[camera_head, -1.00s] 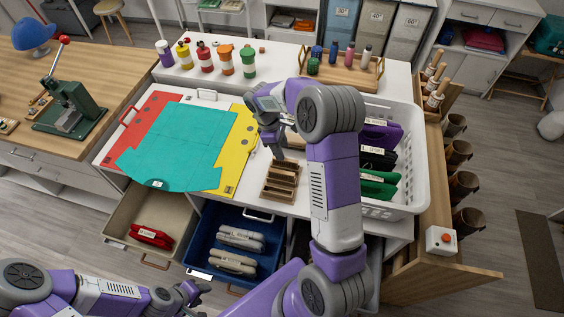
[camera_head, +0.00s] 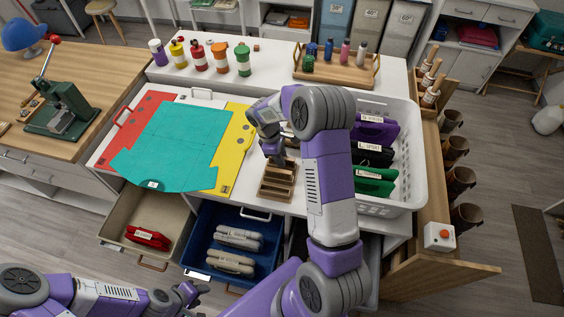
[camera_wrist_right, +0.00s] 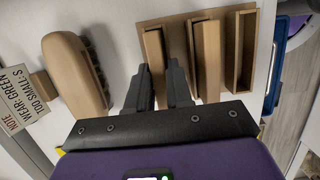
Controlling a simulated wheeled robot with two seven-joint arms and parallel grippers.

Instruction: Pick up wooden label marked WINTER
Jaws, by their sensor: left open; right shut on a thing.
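A small wooden rack with upright slots (camera_head: 263,190) stands on the white counter; it also shows in the wrist view (camera_wrist_right: 229,18). My right gripper (camera_head: 273,160) is just above it. In the right wrist view my right gripper (camera_wrist_right: 161,72) is shut on a thin wooden label (camera_wrist_right: 155,50) standing at the rack's left slot. No lettering shows on it, so I cannot read WINTER. Another wooden piece (camera_wrist_right: 207,55) stands to its right; the far-right slot looks empty. My left gripper (camera_head: 188,291) is open and empty at the bottom, in front of the drawers.
A wooden brush (camera_wrist_right: 75,75) and a printed note (camera_wrist_right: 18,105) lie left of the rack. A teal shirt (camera_head: 175,145) lies left on the counter. A white basket (camera_head: 405,190) with folded garments stands right. Open drawers, one blue (camera_head: 225,215), stick out in front.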

